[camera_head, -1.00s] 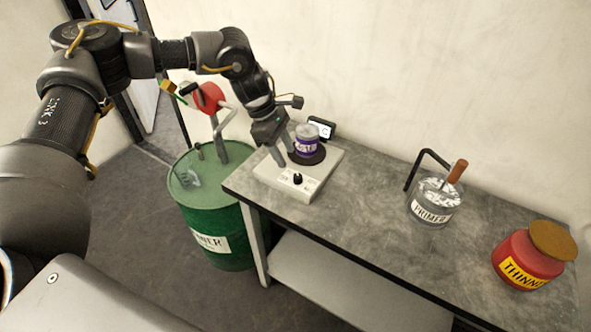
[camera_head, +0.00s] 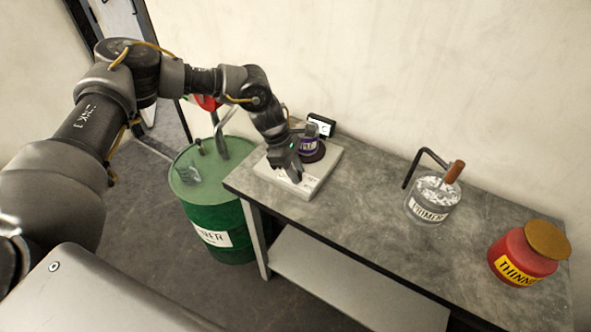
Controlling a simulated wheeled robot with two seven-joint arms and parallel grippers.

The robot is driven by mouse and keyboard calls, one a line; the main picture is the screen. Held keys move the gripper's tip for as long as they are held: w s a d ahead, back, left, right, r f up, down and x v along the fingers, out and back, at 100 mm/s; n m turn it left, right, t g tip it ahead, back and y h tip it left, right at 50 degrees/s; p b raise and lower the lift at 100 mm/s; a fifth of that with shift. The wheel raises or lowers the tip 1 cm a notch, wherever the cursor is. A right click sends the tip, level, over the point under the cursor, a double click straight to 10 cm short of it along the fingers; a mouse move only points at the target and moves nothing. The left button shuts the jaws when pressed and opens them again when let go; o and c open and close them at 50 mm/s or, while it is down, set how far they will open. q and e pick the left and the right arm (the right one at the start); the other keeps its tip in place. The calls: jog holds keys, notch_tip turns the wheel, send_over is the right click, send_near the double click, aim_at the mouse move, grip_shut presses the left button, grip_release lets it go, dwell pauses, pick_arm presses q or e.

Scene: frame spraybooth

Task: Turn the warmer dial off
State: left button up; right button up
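The warmer (camera_head: 318,183) is a pale, flat box at the left end of the grey bench. A purple-labelled can (camera_head: 310,148) stands on its dark round plate, partly hidden by my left arm. My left gripper (camera_head: 295,177) is over the front of the warmer, right where the black dial sits. The fingers hide the dial, and I cannot tell whether they touch it or how far apart they are. My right gripper is not in view.
A small display (camera_head: 321,126) stands behind the warmer. A green drum (camera_head: 225,215) stands left of the bench (camera_head: 350,215). The primer pot (camera_head: 432,198) with a bent black rod and the red thinner jar (camera_head: 524,256) stand to the right. The bench middle is clear.

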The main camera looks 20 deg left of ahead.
pick_arm(q)
jog(key=c, duration=0.5)
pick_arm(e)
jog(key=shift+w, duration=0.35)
pick_arm(q)
jog(key=shift+n, duration=0.3)
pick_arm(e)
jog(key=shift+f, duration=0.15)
pick_arm(q)
jog(key=shift+f+n+t+b, duration=0.1)
jog(key=shift+n+t+b, duration=0.45)
jog(key=shift+n, duration=0.35)
jog(key=n+t, duration=0.1)
jog(key=n, duration=0.1)
jog(key=shift+s+d+n+y+b, duration=0.1)
jog(key=shift+n+y+b, duration=0.2)
jog(key=shift+b, duration=0.05)
jog(key=n, duration=0.2)
jog(key=shift+n+t+y, duration=0.3)
jog(key=shift+t, duration=0.05)
jog(key=shift+s+n+t+y, duration=0.1)
jog(key=shift+n+t+y, duration=0.3)
jog(key=shift+n, duration=1.2)
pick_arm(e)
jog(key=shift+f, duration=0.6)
